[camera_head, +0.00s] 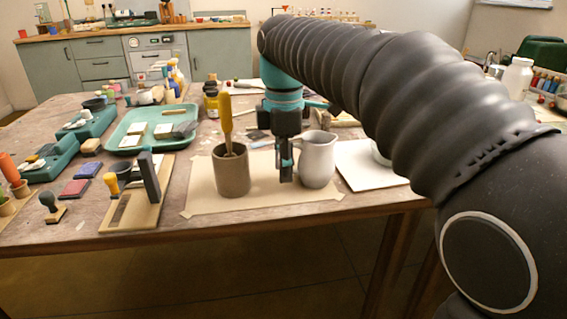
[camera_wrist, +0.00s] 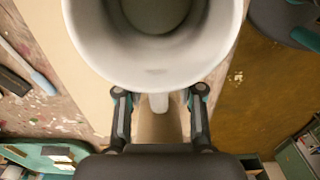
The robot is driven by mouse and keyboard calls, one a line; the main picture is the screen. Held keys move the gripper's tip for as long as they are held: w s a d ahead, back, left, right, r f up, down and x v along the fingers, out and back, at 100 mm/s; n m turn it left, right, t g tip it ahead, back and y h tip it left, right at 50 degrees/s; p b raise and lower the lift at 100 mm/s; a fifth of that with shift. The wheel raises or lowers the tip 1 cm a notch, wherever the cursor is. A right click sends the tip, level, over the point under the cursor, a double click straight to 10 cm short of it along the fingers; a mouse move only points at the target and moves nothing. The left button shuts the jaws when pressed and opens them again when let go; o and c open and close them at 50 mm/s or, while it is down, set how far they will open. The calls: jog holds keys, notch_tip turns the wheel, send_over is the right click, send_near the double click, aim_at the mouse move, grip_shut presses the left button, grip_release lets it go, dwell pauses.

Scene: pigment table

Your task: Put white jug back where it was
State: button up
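The white jug (camera_head: 318,160) stands upright on a beige paper sheet (camera_head: 258,200) near the table's front edge. In the wrist view the jug (camera_wrist: 155,72) fills the top, its mouth facing the camera and its inside looking empty. Its handle (camera_wrist: 158,103) points down between my two fingers, with a gap on either side. My gripper (camera_head: 286,168) hangs close at the jug's left in the head view. It is open around the handle and not closed on it.
A brown cup (camera_head: 231,172) holding a yellow-handled tool stands on the same sheet, left of my gripper. A white sheet (camera_head: 368,166) lies to the right. A wooden board with an upright dark block (camera_head: 150,177) and a teal tray (camera_head: 143,147) lie further left.

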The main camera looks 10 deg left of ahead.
notch_tip(320, 180, up, 12)
jog(key=p, duration=0.3)
jog(key=shift+r, duration=0.2)
jog(key=s+d+f+m+t, duration=0.1)
jog(key=s+d+f+m, duration=0.3)
jog(key=d, duration=0.3)
jog(key=s+d+f+m+t, duration=0.2)
jog(key=s+d+m, duration=0.1)
jog(key=d+m, duration=0.35)
jog(key=s+d+f+m+t, duration=0.1)
jog(key=s+d+f+m, duration=0.3)
jog(key=f, duration=0.3)
jog(key=s+d+f+m+t, duration=0.1)
jog(key=s+d+f+m, duration=0.4)
jog(key=s+f+m, duration=0.2)
jog(key=shift+s+d+f+t, duration=0.2)
jog(key=shift+s+f+t, duration=0.1)
jog(key=shift+f, duration=0.5)
